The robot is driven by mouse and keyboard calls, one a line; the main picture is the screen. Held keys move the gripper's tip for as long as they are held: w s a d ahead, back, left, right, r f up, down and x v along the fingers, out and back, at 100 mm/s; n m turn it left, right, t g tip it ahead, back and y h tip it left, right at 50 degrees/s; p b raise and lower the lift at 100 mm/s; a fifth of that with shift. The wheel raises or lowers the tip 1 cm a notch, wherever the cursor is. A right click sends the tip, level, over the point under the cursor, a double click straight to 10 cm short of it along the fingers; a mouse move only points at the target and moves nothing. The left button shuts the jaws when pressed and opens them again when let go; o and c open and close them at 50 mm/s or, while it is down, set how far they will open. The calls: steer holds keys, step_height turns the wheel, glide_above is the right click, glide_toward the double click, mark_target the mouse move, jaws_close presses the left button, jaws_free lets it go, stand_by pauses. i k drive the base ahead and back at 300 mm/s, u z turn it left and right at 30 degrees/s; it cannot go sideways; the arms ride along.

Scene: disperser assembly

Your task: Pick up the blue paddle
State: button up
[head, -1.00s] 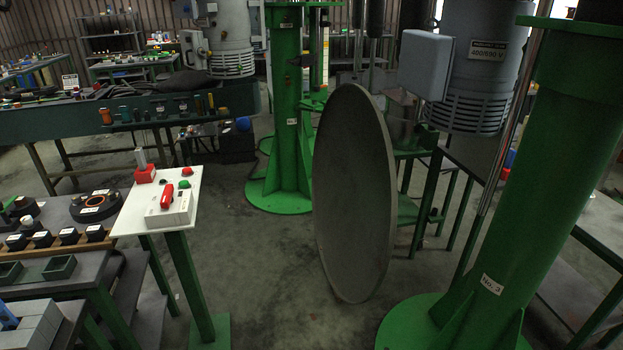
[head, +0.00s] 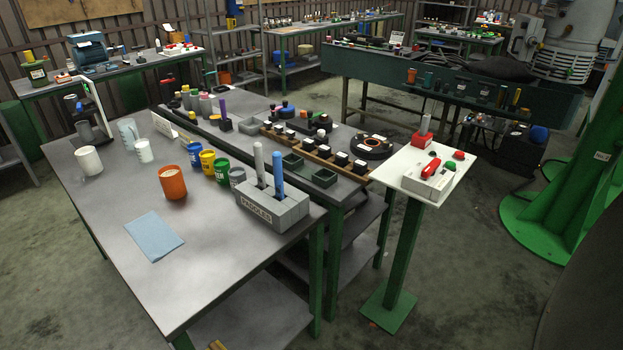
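The blue paddle (head: 278,173) stands upright in a grey block holder labelled PADDLES (head: 256,217), at the right front corner of a grey workbench (head: 205,283). A grey paddle (head: 260,164) stands upright beside it, to its left, in the same holder. The lower ends of both paddles are hidden inside the holder. My gripper is not in view.
An orange cup (head: 172,184) and several coloured cups stand left of the holder, with a blue cloth (head: 154,237) in front. A white control stand (head: 429,172) with a red handle is to the right. Open floor (head: 460,280) lies right of the bench.

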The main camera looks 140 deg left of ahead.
mark_target(278, 162)
steer(key=z, duration=2.1)
steer(key=k, duration=2.55)
steer(key=z, duration=0.1)
